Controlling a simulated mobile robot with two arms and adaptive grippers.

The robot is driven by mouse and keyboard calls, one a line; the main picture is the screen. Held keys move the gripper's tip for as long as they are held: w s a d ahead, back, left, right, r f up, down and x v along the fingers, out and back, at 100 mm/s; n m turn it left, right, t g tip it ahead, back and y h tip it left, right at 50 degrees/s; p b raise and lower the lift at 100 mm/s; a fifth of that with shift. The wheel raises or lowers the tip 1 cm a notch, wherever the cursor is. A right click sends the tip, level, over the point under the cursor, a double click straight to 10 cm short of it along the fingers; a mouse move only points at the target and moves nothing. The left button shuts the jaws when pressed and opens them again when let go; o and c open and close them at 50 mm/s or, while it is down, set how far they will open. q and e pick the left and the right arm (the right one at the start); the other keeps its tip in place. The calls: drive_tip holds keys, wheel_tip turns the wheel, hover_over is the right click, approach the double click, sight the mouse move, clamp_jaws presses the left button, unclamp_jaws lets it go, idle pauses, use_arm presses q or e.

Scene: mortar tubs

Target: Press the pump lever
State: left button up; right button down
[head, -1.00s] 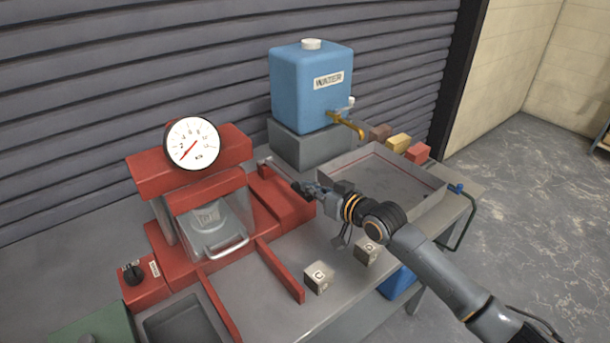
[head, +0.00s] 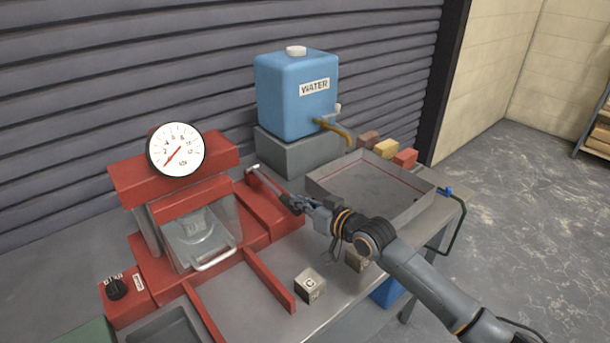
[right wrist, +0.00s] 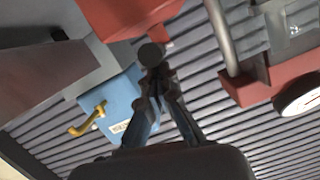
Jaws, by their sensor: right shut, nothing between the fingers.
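The red press pump has a thin metal pump lever (head: 271,188) on its right side. The lever runs from a bent pivot at the back down towards my right gripper. My right gripper (head: 294,204) is shut and empty, with its fingertips at the lever's near end; I cannot tell for certain whether they touch it. In the right wrist view, a dark round knob (right wrist: 151,54) appears directly in front of the closed fingertips (right wrist: 152,76). The pressure gauge (head: 176,150) on the press has its red needle pointing lower left. My left gripper is not in view.
A blue water tank (head: 297,95) on a grey block stands behind the lever. A shallow metal tray (head: 425,178) lies right of my gripper. A corrugated wall closes the back.

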drive_tip(key=r+p, duration=0.3)
drive_tip(key=shift+d+r, duration=0.25)
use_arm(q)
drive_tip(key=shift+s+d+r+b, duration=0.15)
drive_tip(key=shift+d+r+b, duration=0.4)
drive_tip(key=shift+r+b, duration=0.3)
use_arm(e)
drive_tip(key=v, duration=1)
drive_tip(key=shift+d, duration=0.25)
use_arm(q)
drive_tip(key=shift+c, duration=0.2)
use_arm(e)
drive_tip(key=shift+f, duration=0.1)
